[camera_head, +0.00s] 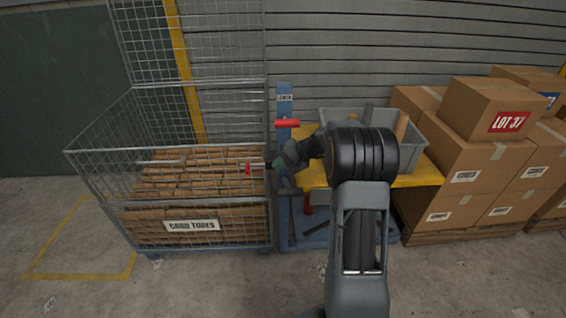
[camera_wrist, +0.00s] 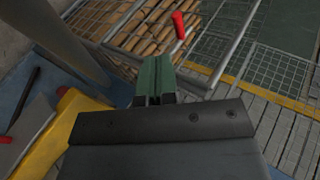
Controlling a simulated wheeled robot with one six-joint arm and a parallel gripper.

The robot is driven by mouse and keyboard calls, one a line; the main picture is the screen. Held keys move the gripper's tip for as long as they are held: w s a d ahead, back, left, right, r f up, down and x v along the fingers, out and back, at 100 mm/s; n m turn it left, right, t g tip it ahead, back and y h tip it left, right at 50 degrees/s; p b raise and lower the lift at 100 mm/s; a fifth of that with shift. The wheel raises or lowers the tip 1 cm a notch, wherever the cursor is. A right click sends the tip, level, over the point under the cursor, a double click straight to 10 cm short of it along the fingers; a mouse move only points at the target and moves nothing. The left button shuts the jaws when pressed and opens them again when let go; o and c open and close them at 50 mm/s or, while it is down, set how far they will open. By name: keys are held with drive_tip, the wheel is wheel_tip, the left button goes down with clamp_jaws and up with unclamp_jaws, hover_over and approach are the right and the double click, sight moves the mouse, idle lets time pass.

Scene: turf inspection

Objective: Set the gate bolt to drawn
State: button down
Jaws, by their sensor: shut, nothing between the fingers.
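How far the bolt is drawn is too small to tell.
A blue post (camera_head: 284,100) with a red handle (camera_head: 287,123) stands right of the cage. A yellow-topped bench (camera_head: 418,178) holds a grey bin (camera_head: 430,158). Cartons (camera_head: 478,155) are stacked at the right. Cardboard tubes (camera_head: 190,170) fill the cage.

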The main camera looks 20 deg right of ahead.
drive_tip(key=a+r+x, duration=0.1)
drive_tip(key=x, duration=0.8)
drive_tip(key=shift+w+r+b, duration=0.25)
drive_tip(key=shift+w+b, duration=0.05)
drive_tip(key=shift+b, duration=0.15)
drive_tip(key=shift+w, duration=0.1)
